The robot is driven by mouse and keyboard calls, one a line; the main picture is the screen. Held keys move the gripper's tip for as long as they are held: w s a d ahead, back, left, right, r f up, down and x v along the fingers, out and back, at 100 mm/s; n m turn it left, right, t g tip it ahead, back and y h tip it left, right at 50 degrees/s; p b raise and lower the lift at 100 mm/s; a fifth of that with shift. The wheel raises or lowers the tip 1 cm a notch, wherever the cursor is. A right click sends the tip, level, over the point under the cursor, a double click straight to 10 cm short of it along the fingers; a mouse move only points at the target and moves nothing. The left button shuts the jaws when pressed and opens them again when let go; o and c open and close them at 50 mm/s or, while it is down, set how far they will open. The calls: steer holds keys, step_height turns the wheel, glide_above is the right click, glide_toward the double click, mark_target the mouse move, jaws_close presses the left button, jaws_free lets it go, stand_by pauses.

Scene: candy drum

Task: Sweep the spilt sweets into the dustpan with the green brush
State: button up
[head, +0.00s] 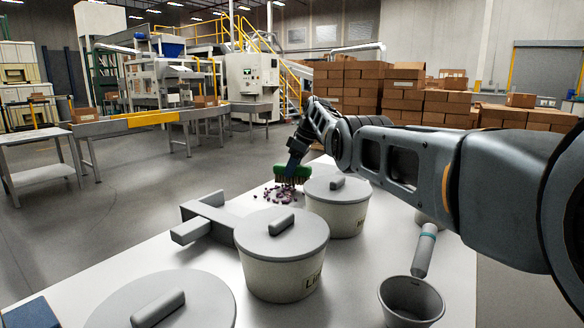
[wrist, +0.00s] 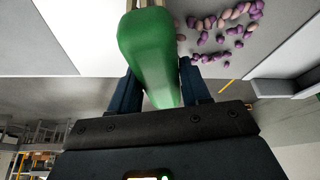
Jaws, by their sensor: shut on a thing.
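My gripper (head: 295,158) is shut on the green brush (head: 291,174), above the far part of the white table. The brush's bristles point down at the spilt sweets. The wrist view shows the green brush (wrist: 150,45) between my two fingers (wrist: 159,75). The small purple and pinkish sweets (head: 276,194) lie scattered on the table under and left of the brush. They also show right of the brush in the wrist view (wrist: 222,28). A grey open-sided piece, which looks like the dustpan (head: 198,213), lies nearer, left of the sweets, partly hidden by a tub.
Three lidded tubs stand on the table: one right of the sweets (head: 336,205), one in the middle (head: 281,258), one at the front left (head: 165,305). A grey scoop (head: 411,300) lies at the front right. Bare table (head: 120,252) shows on the left.

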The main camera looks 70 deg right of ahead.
steer(key=shift+f+b, duration=0.45)
steer(key=shift+f, duration=0.35)
steer(key=shift+w+a+r+p, duration=0.2)
steer(key=shift+r+p, duration=0.2)
steer(key=shift+p, duration=0.7)
steer(key=a+p, duration=0.2)
steer(key=p, duration=0.2)
steer(key=a+p, duration=0.2)
steer(key=p, duration=0.2)
steer(key=shift+w+a+r, duration=0.1)
steer(key=shift+w, duration=0.3)
steer(key=w+a+p, duration=0.1)
steer(key=a+p, duration=0.3)
steer(key=w+a+p, duration=0.1)
steer(key=a+p, duration=0.2)
steer(key=a, duration=0.2)
steer(key=w+a+p, duration=0.1)
steer(key=a+p, duration=0.3)
steer(key=shift+a+p, duration=0.15)
steer(key=shift+p, duration=0.2)
step_height(320, 180, up, 2)
steer(key=shift+w+r+p, duration=0.1)
steer(key=shift+p, duration=0.95)
steer(key=shift+a+r+p, duration=0.1)
steer(key=shift+r+p, duration=0.25)
steer(key=shift+r, duration=0.95)
